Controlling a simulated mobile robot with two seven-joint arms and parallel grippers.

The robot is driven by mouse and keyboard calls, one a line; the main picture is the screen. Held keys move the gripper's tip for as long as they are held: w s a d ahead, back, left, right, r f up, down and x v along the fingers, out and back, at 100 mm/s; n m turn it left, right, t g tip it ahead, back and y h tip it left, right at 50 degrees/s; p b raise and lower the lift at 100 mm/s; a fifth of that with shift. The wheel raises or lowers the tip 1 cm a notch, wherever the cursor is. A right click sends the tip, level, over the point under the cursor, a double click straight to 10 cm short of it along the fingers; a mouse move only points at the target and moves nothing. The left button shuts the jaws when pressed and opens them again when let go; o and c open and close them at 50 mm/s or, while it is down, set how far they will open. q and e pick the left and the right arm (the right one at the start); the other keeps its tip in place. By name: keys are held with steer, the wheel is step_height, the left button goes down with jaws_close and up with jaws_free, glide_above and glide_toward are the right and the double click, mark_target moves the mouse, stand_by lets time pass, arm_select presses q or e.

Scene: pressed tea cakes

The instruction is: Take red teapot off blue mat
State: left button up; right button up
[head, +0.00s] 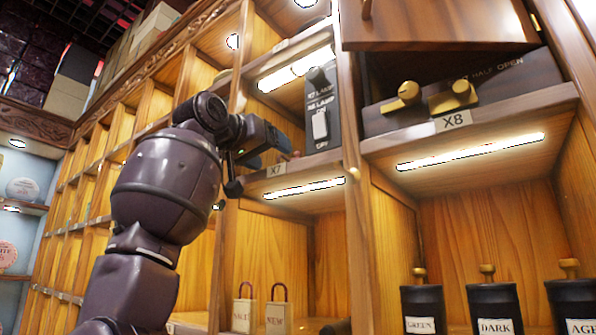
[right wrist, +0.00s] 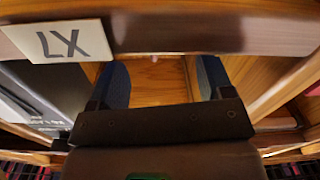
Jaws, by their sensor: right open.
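No red teapot and no blue mat can be made out in either view. My right gripper (head: 262,165) is at the front of the cubby labelled X7, left of a black switch box. It is open, and the right wrist view shows its two blue-padded fingers (right wrist: 161,75) apart with only bare wood between them. A small reddish patch shows by the gripper in the head view, too small to tell what it is. My left gripper is not in view.
The black switch box (head: 322,112) stands on the X7 shelf, whose label (right wrist: 63,42) is close in the right wrist view. Shelf X8 (head: 453,121) holds a dark box with brass knobs. Wooden uprights separate the cubbies.

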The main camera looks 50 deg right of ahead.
steer(key=d, duration=0.4)
steer(key=shift+w+d, duration=0.15)
steer(key=shift+d, duration=0.15)
steer(key=shift+a, duration=0.1)
steer(key=shift+c, duration=0.4)
jaws_close()
